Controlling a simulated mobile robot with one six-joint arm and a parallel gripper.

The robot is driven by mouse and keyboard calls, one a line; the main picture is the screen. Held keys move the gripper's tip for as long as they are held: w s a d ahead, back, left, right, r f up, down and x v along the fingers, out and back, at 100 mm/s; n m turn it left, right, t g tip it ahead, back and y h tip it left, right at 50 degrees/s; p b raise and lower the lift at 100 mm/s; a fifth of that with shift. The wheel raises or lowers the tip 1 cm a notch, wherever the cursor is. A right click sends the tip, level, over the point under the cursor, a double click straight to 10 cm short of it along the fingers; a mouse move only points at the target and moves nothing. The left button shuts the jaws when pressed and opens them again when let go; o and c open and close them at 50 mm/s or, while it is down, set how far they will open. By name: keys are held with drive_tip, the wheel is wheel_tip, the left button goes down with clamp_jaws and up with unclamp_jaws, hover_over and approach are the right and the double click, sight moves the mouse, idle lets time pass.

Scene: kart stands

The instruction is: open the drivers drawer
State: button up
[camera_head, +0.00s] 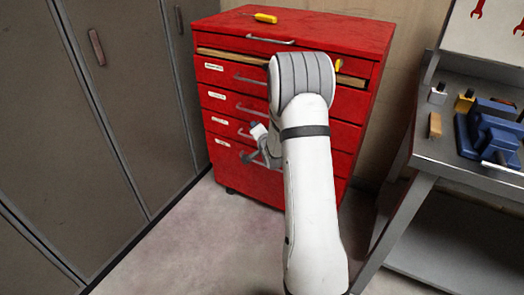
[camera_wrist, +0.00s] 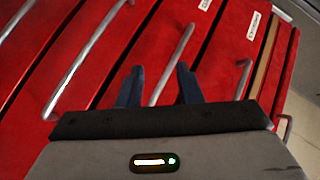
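A red drawer cabinet (camera_head: 330,128) stands ahead, with a stack of drawers bearing bar handles and small white labels too small to read. The second drawer from the top (camera_head: 228,56) stands slightly out, showing a pale wooden edge. My gripper (camera_head: 262,140) is partly hidden by my arm, in front of the lower drawers. In the wrist view my gripper (camera_wrist: 160,72) is open, its two dark blue fingers apart. A silver bar handle (camera_wrist: 184,42) runs between the fingertips; I cannot tell whether they touch it. It seems to be the handle below the slightly open drawer's.
A yellow screwdriver (camera_head: 265,17) lies on the cabinet top. Grey lockers (camera_head: 75,130) stand at the left. A grey workbench (camera_head: 440,160) at the right holds a blue vise (camera_head: 490,135). The floor (camera_head: 190,240) before the cabinet is clear.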

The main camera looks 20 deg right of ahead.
drive_tip(key=d+f+m+t+b, duration=0.2)
drive_tip(key=f, duration=0.5)
drive_tip(key=d+f+m+t+b, duration=0.2)
drive_tip(key=d+f, duration=0.1)
drive_tip(key=f, duration=0.3)
drive_tip(key=w, duration=0.2)
drive_tip(key=w+b, duration=0.1)
drive_tip(key=w, duration=0.4)
drive_tip(key=shift+w+d+r, duration=0.25)
drive_tip(key=shift+r, duration=0.05)
drive_tip(key=shift+c, duration=0.3)
clamp_jaws()
